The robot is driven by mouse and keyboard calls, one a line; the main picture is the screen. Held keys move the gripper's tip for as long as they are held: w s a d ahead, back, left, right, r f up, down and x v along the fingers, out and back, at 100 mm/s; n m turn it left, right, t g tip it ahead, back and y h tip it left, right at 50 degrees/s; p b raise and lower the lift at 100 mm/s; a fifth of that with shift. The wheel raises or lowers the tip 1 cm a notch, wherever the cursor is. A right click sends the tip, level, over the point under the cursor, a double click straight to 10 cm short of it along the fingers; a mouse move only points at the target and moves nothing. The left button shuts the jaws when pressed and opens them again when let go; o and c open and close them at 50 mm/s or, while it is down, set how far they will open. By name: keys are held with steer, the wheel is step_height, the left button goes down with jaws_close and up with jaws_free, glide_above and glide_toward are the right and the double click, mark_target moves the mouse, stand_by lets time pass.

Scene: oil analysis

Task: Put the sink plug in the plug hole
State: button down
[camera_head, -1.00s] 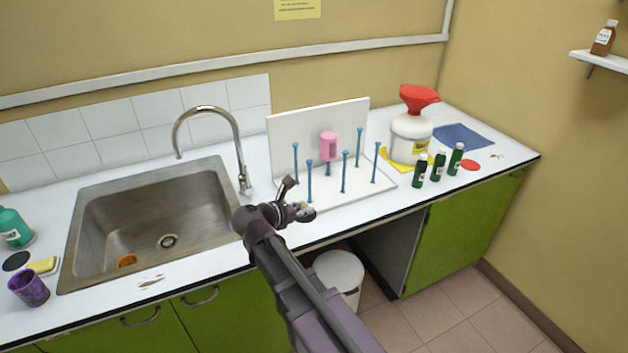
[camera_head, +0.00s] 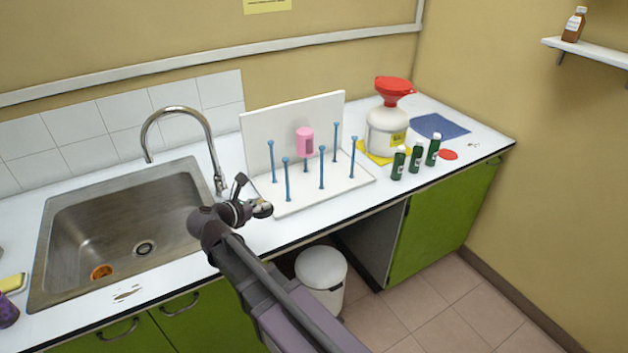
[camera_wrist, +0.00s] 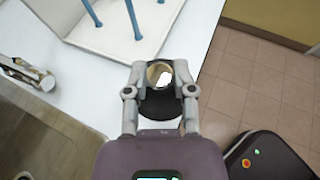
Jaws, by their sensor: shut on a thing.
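My gripper (camera_wrist: 160,88) is shut on a small round, shiny metallic piece with a dark part below it, which looks like the sink plug (camera_wrist: 160,74). In the head view the held piece (camera_head: 262,209) is above the counter strip between the sink and the peg rack. The steel sink (camera_head: 75,225) is to the left of my gripper. Its round plug hole (camera_head: 145,248) shows uncovered in the sink floor.
A chrome tap (camera_head: 180,110) arches behind the sink's right side. A white rack (camera_head: 270,125) with blue pegs and a pink bottle (camera_head: 305,141) stands just beyond my gripper. An orange round thing (camera_head: 102,272) lies in the sink. The space above the basin is clear.

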steer(key=w+a+f+b, duration=0.2)
steer(key=w+a, duration=0.1)
steer(key=a, duration=0.4)
steer(key=w+a+f+m+b, duration=0.1)
steer(key=w+a+f+b, duration=0.2)
steer(key=a, duration=0.4)
steer(key=w+a+f+g+h+b, duration=0.1)
steer(key=w+a+f+b, duration=0.2)
steer(key=a, duration=0.4)
